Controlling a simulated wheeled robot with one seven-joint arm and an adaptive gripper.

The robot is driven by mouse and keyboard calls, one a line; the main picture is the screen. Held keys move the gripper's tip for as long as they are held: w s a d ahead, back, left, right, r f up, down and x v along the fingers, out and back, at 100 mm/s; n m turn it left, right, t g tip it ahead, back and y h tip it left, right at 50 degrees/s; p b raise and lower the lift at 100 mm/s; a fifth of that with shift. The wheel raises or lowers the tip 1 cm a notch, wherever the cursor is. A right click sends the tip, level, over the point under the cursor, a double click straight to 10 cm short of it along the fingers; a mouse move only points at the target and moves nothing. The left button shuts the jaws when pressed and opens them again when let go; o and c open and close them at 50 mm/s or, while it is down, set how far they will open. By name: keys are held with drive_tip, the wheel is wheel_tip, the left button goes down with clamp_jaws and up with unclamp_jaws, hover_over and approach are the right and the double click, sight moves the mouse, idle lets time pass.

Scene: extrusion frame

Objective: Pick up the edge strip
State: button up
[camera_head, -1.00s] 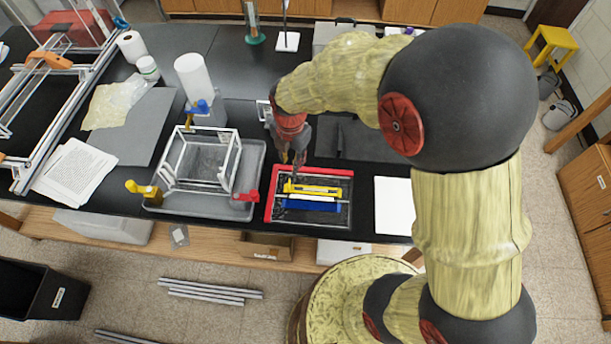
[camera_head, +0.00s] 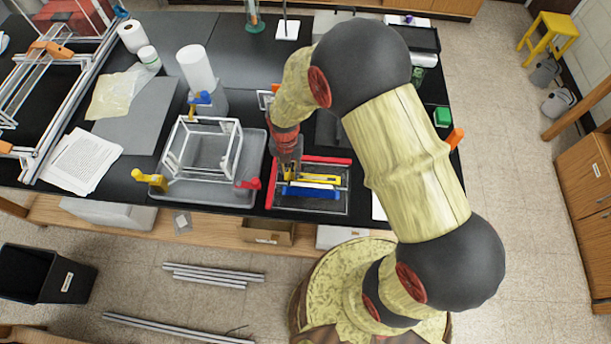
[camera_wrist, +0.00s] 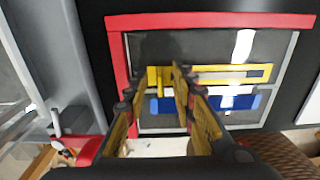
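A shallow rectangular tray (camera_head: 345,206) on the black bench has red strips (camera_wrist: 215,20) along its top and left sides and grey on its right side. Inside it lie a yellow slotted strip (camera_wrist: 225,74), a white strip and a blue strip (camera_wrist: 235,102), roughly parallel. Which one is the edge strip I cannot tell for sure. My gripper (camera_head: 289,175) points down over the tray's left part. In the wrist view my gripper (camera_wrist: 158,84) appears open, its fingertips near the yellow strip's left end. Contact is unclear, and the fingers hide part of the strips.
A grey tray (camera_head: 165,194) with a white open frame (camera_head: 204,150) stands close to the left, with yellow, blue and red clamps. Metal bars (camera_head: 212,276) lie on the floor.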

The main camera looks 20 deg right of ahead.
drive_tip(key=shift+f, duration=0.45)
drive_tip(key=shift+c, duration=1)
drive_tip(key=c, duration=0.4)
clamp_jaws()
